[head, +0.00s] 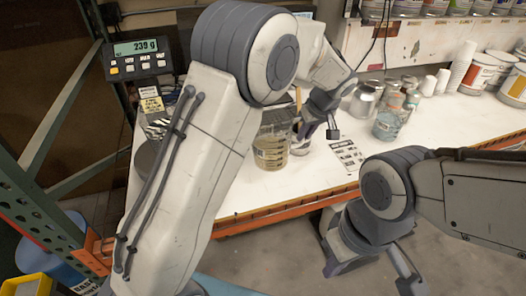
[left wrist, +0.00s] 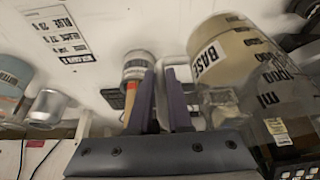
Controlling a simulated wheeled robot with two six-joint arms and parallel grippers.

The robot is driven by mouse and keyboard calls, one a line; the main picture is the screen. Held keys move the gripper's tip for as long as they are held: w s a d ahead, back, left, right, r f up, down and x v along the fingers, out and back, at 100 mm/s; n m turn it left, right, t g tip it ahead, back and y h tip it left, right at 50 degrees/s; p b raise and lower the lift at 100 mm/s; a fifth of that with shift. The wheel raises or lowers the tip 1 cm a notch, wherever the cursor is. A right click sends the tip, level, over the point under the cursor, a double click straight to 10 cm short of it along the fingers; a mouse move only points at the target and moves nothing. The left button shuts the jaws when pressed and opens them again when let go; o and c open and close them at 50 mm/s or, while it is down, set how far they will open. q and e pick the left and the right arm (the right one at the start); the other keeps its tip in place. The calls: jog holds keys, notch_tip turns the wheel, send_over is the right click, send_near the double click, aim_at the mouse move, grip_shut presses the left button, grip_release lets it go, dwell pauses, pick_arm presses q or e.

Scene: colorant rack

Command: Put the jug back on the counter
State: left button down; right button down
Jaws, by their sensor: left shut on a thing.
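The jug (head: 270,150) is clear, with measuring marks and a beige liquid in its lower part. It looks upright, over the front of the white counter (head: 255,195); I cannot tell whether its base touches. In the left wrist view the jug (left wrist: 228,55), with a BASE label, is close on the right. My left gripper (head: 318,131) is shut on the jug's handle, to the right of its body; the fingers (left wrist: 164,100) fill the middle of the wrist view. My right gripper (head: 368,268) hangs in front of the counter, apart from everything, and appears open and empty.
A small can (left wrist: 137,66) with a wooden stick is near the jug. A scale display (head: 139,46) reads 239 g at left. A blue-grey jar (head: 388,124), metal cans and paper cups (head: 462,62) stand behind right. A printed card (head: 346,156) lies on clear counter.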

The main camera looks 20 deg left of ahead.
pick_arm(q)
jog(key=w+a+f+p, duration=0.1)
jog(key=a+f, duration=0.2)
jog(key=w+a+f+p, duration=0.1)
jog(key=a+f+p, duration=0.1)
jog(key=a+f, duration=0.1)
jog(key=w+a+f+p, duration=0.2)
jog(key=a+f, duration=0.1)
jog(key=f, duration=0.1)
jog(key=c, duration=1.3)
grip_release()
jog(key=shift+f, duration=0.15)
jog(key=o, duration=0.5)
jog(key=shift+c, duration=0.2)
